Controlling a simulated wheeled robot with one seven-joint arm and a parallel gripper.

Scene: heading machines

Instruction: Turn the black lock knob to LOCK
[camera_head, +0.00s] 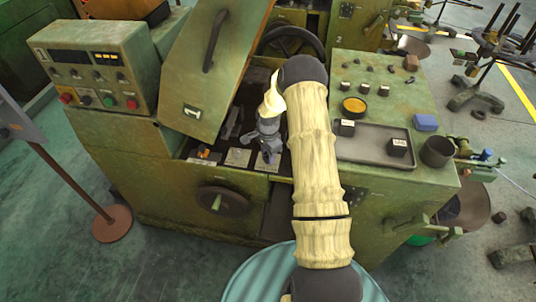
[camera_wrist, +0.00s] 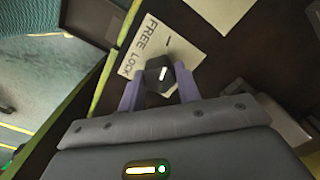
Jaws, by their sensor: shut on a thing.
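The black lock knob (camera_wrist: 155,76) sits on a pale label plate (camera_wrist: 184,46) marked FREE and LOCK in the wrist view. A short white line on the knob's face runs nearly upright, leaning slightly right. I cannot tell surely which word it points to. My gripper (camera_wrist: 158,86) is shut on the knob, with one purple-grey finger on each side. In the head view my gripper (camera_head: 269,152) reaches down into the open machine bay, and the knob is not distinguishable there.
The raised green cover (camera_head: 217,65) stands left of my arm. A green worktop with a grey tray (camera_head: 375,146) and small black blocks lies to the right. A handwheel (camera_head: 222,201) is on the machine front. Other pale plates (camera_head: 238,158) lie in the bay.

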